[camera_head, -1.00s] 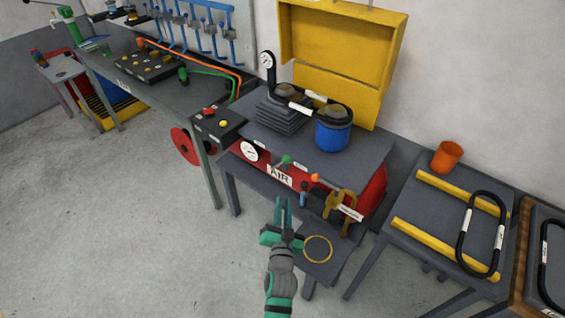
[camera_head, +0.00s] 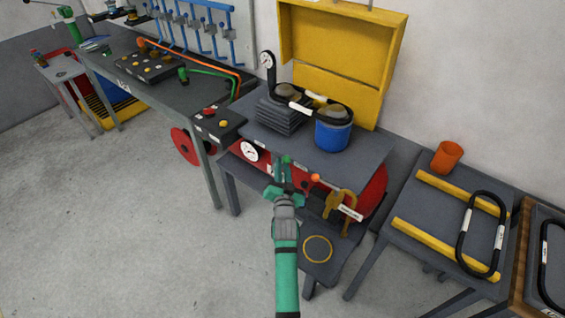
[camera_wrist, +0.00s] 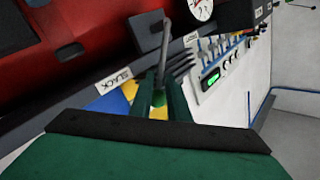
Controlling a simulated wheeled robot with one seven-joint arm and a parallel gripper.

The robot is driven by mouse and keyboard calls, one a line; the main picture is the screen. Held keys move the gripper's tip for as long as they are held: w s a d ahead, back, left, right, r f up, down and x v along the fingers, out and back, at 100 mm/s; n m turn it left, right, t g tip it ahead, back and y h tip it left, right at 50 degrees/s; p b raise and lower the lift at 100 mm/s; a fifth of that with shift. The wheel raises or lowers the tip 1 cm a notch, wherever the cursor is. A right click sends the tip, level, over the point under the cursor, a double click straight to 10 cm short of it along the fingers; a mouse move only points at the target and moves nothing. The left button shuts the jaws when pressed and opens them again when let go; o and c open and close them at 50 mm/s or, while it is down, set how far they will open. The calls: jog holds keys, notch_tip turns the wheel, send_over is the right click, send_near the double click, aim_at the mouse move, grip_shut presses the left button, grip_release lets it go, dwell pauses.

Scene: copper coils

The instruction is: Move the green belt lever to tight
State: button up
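The green belt lever (camera_head: 287,159) is on the front of the red air tank under the press stand. In the wrist view its grey rod (camera_wrist: 164,45) runs down between my two fingers, with the green knob (camera_wrist: 158,97) between them. A white label reading SLACK (camera_wrist: 114,80) is beside the lever. My gripper (camera_head: 281,166) is at the lever, with its fingers on either side of the knob. The fingers look apart, with a gap around the knob; contact is not clear. In the head view my fingers partly hide the tank's AIR label.
An orange-tipped lever (camera_head: 315,177) and a brass clamp-like part (camera_head: 342,204) are just right of my gripper. A round gauge (camera_head: 249,151) is to the left. A low shelf with a yellow ring (camera_head: 317,249) is below. The floor at left is clear.

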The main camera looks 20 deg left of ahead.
jog(key=shift+x, duration=1.25)
grip_shut()
dwell(0.6)
